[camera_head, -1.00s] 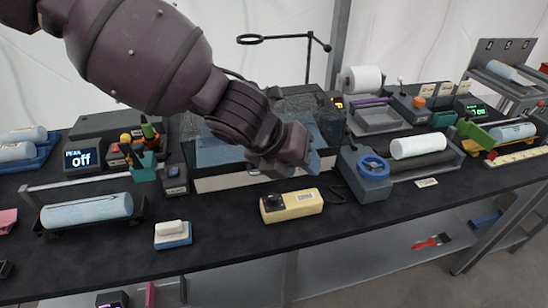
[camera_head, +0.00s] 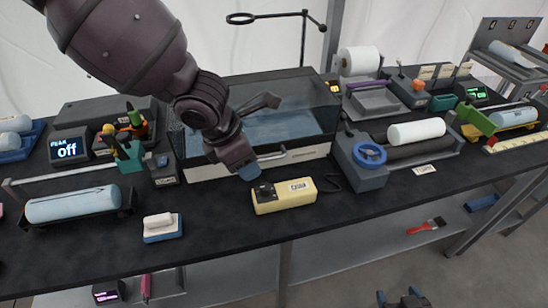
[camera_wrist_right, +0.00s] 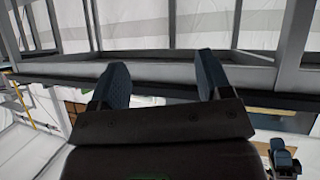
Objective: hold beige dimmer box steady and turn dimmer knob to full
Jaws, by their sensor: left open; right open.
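The beige dimmer box (camera_head: 290,204) lies on the dark bench near its front edge in the head view. It has a black dimmer knob (camera_head: 265,191) at its left end and a small white label on top. My left gripper (camera_head: 246,172) is open and hangs just above and behind the knob end, seemingly apart from it. My right gripper (camera_wrist_right: 155,78) is open and empty in the right wrist view, facing grey frame bars. It also shows low at the bottom edge of the head view, below the bench and well away from the box.
A clear water tank (camera_head: 290,125) stands behind the box. A grey device with a blue handwheel (camera_head: 370,154) is to the right, and a blue-and-white block (camera_head: 162,228) to the left. A display reading "off" (camera_head: 68,149) stands at far left. Bench surface in front of the box is clear.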

